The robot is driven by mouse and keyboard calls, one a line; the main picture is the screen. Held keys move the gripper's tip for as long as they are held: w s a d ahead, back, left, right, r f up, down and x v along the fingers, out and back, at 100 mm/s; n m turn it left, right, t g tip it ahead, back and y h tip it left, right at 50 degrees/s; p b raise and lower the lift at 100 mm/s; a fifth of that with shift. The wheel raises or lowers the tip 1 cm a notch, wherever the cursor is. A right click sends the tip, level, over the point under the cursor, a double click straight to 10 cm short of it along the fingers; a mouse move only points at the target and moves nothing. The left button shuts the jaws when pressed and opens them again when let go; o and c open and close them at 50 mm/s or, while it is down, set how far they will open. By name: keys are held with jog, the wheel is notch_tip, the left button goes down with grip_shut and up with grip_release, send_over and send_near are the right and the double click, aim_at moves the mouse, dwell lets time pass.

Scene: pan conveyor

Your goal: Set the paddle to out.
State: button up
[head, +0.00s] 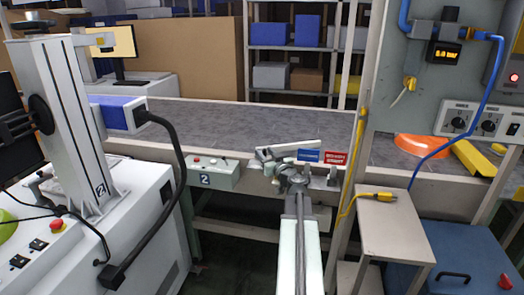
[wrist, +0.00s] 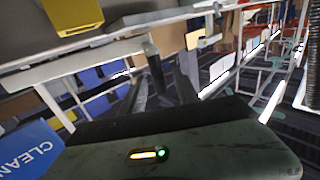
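A light grey flat bar that looks like the paddle (head: 290,149) lies tilted at the front edge of the grey bench, left of a blue label (head: 310,155) and a red label (head: 337,158). My gripper (head: 283,172) is just below the bar, at the end of my extended arm. In the wrist view my gripper (wrist: 163,95) has two dark fingers standing apart. A grey post (wrist: 153,65) shows between and beyond the fingertips; I cannot tell whether they touch it. The blue label (wrist: 28,155), reading "CLEAN", is at lower left there. The paddle's pivot is not clear.
A grey control box (head: 215,174) marked 2 hangs on the bench front, left of the bar. A small side table (head: 395,225) with a yellow-ended cable stands at right. An upright post (head: 352,165) rises close right of the labels. A white machine (head: 130,235) fills the left.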

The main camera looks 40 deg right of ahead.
aim_at(261, 149)
jog(key=x, duration=0.4)
grip_shut()
dwell(1.3)
